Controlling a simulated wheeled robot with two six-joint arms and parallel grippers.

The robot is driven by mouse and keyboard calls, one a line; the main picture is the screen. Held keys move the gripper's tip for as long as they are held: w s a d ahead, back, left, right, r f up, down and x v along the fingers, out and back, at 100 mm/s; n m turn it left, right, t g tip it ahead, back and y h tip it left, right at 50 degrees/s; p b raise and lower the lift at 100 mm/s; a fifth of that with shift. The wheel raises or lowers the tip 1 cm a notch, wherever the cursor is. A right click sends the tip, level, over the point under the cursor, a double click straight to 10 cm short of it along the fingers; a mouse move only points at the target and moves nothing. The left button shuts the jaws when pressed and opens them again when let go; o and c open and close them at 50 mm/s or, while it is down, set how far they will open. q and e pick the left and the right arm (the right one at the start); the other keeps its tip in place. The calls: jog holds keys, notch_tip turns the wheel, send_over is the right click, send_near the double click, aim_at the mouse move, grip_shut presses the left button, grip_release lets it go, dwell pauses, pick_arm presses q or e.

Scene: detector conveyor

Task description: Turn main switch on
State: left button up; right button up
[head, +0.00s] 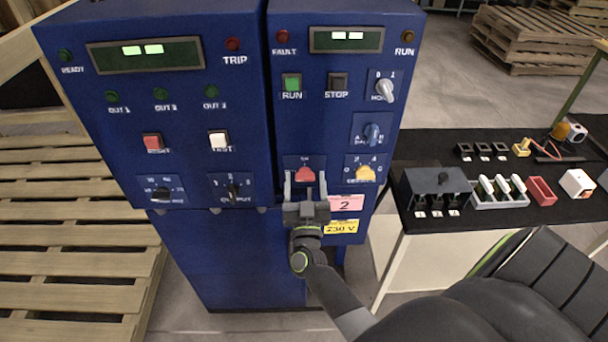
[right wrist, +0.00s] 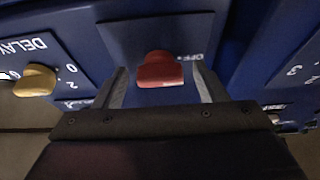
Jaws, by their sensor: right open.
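The main switch is a red rotary knob (head: 305,174) low on the right-hand blue cabinet (head: 340,125). In the right wrist view the red knob (right wrist: 160,70) sits on its blue plate, its wide grip lying across the picture, with "OFF" lettering beside it. My right gripper (head: 305,186) is open, its fingers pointing at the cabinet. In the right wrist view the fingertips (right wrist: 160,82) stand on either side of the knob, with gaps visible to both. Whether the fingers reach past the knob's face is unclear. My left gripper is not in view.
A yellow delay knob (head: 366,173) is right of the red knob, and a blue knob (head: 372,133) above it. A pink "2" label (head: 346,203) and yellow "230 V" label (head: 341,227) are below. A black-topped table (head: 440,150) with parts stands right; pallets (head: 75,235) lie left.

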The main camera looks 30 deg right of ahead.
jog(key=shift+s+a+r, duration=0.1)
jog(key=shift+s, duration=0.05)
jog(key=shift+c, duration=0.4)
jog(key=c, duration=0.9)
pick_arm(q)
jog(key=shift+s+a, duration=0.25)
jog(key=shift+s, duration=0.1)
